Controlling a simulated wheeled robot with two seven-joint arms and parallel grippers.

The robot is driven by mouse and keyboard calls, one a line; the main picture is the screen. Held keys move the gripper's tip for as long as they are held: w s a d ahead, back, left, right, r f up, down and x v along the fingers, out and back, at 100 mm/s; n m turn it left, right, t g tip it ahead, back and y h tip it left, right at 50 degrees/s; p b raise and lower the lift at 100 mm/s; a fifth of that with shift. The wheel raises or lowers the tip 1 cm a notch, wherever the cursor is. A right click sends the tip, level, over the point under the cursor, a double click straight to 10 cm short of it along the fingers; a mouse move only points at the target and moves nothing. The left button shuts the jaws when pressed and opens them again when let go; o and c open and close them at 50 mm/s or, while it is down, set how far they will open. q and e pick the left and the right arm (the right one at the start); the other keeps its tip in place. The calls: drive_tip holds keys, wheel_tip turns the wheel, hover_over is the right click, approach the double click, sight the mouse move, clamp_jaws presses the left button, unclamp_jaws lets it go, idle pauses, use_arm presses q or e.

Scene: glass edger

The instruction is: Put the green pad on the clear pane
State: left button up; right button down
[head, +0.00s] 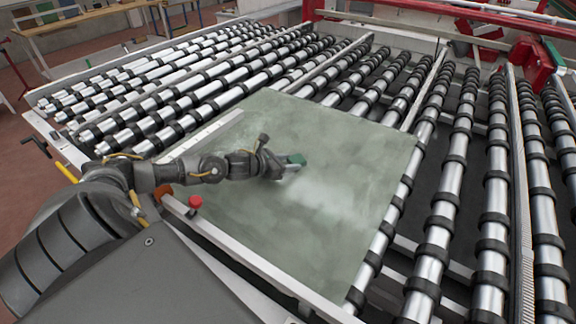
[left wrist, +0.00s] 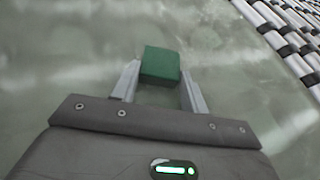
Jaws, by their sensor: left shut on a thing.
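The green pad (head: 296,160) is a small dark green block at the tip of my left gripper (head: 288,168). In the left wrist view the pad (left wrist: 160,64) sits between the two grey fingers of the left gripper (left wrist: 158,84), which is shut on it. The clear pane (head: 340,150) is a large greenish, glossy sheet lying on the rollers. The pad is over the middle of the pane. I cannot tell whether the pad touches the pane. My right gripper is not in view.
Rows of metal rollers with black rings (head: 200,80) surround the pane at the back and right. A red knob (head: 195,202) stands on the near frame rail by my left arm. A red machine frame (head: 530,62) is at the back right. Much of the pane is bare.

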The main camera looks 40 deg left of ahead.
sight(291, 163)
use_arm(q)
drive_tip(key=shift+f+b, duration=0.1)
drive_tip(key=shift+b, duration=0.2)
drive_tip(key=o, duration=1)
drive_tip(key=shift+c, duration=0.2)
drive_tip(key=shift+r+p, duration=0.35)
drive_tip(key=shift+p, duration=0.1)
drive_tip(key=b+v, duration=0.1)
drive_tip(key=v, duration=0.1)
drive_tip(key=f+b+v, duration=0.1)
drive_tip(key=v, duration=0.1)
drive_tip(key=shift+s+a, duration=0.1)
drive_tip(key=shift+s, duration=0.05)
drive_tip(key=b+v, duration=0.2)
drive_tip(key=v, duration=0.4)
drive_tip(key=shift+s+r, duration=0.25)
drive_tip(key=shift+r, duration=0.05)
drive_tip(key=shift+s+a+r, duration=0.2)
drive_tip(key=shift+s+r, duration=0.15)
drive_tip(key=shift+s, duration=0.2)
